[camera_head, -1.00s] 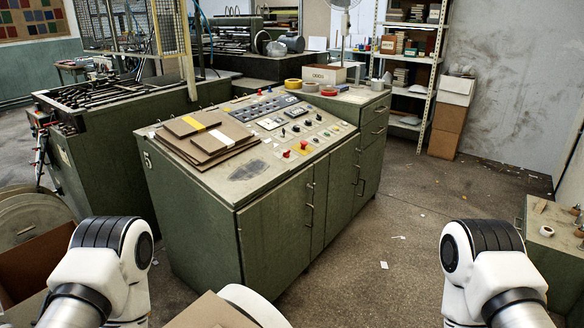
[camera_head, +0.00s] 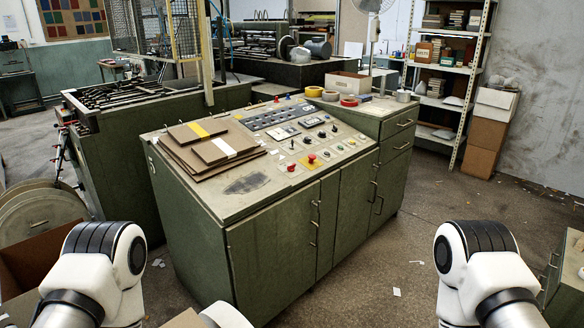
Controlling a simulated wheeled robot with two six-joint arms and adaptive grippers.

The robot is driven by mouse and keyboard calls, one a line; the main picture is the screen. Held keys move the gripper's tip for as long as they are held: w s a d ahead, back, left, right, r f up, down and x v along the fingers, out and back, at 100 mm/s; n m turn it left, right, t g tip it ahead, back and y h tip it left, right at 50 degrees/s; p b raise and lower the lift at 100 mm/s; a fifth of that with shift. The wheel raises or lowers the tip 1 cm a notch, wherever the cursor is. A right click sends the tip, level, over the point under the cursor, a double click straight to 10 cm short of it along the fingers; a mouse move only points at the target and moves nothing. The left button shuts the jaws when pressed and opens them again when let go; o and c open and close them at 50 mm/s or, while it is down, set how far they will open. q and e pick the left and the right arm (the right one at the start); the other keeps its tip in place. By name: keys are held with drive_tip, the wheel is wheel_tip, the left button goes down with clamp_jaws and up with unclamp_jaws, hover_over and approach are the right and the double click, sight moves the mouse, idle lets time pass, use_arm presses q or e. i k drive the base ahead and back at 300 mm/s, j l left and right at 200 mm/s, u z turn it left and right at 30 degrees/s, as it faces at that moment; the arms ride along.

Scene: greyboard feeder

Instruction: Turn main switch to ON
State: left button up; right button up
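A green control cabinet (camera_head: 268,250) stands ahead of me with a sloped panel on top. The panel carries several knobs, buttons and switches (camera_head: 321,134). A red knob on a yellow plate (camera_head: 311,158) sits near its front edge, with another red button on a yellow plate (camera_head: 291,167) to its left. I cannot tell which control is the main switch or read any ON mark. Only upper parts of my two arms show, at the lower left and lower right. Both grippers are out of view.
Greyboard sheets (camera_head: 190,160) lie on the cabinet's left top. Tape rolls (camera_head: 330,95) and a cardboard box (camera_head: 347,82) stand at its back right. A shelf rack (camera_head: 445,75) is behind. A green machine (camera_head: 120,150) stands left. The floor (camera_head: 420,235) to the right is mostly clear.

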sight(291, 167)
drive_tip(key=i+l, duration=0.4)
drive_tip(key=i, duration=0.15)
drive_tip(key=i+l+z, duration=0.1)
drive_tip(key=i+l, duration=0.3)
drive_tip(key=i, duration=0.15)
drive_tip(key=i+l, duration=0.35)
drive_tip(key=i, duration=0.2)
